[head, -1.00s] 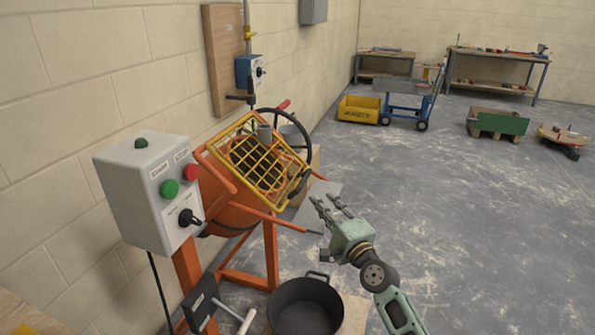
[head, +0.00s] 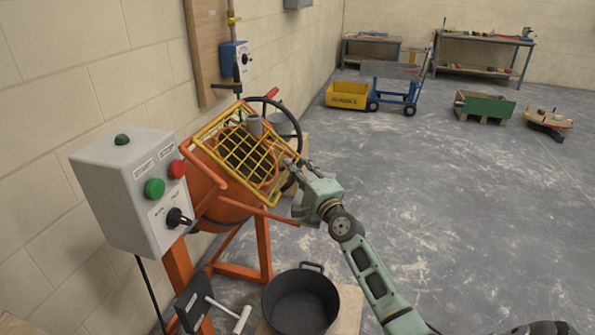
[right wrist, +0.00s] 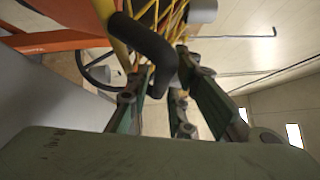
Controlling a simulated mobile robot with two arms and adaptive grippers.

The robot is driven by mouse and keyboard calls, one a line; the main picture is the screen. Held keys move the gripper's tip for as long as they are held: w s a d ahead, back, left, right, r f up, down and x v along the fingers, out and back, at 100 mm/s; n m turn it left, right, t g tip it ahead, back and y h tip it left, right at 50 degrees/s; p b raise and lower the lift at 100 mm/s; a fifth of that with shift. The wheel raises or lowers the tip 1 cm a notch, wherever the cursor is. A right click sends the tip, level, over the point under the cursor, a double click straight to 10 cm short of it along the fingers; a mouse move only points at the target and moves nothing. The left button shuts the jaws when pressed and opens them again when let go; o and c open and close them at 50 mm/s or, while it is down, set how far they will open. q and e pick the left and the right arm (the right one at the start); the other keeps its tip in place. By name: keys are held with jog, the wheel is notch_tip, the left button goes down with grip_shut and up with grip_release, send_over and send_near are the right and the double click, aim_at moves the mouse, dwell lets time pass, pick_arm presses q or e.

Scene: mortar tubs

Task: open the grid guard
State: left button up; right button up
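The grid guard (head: 237,150) is a yellow bar grid, closed over the mouth of the tilted orange mixer drum (head: 221,209). A grey pipe piece stands at its middle. My right gripper (head: 293,166) is at the guard's right-hand edge. In the right wrist view, a black rounded handle (right wrist: 143,36) on the yellow guard reaches between the fingers of the right gripper (right wrist: 168,75). The fingers stand apart on either side of it; contact cannot be made out. My left gripper is not in view.
A grey control box (head: 125,190) with green and red buttons stands in front of the mixer. A black handwheel (head: 297,130) is behind the guard. The floor to the right is open; a yellow bin (head: 346,95) is far back.

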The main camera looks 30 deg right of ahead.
jog(key=c, duration=0.4)
grip_shut()
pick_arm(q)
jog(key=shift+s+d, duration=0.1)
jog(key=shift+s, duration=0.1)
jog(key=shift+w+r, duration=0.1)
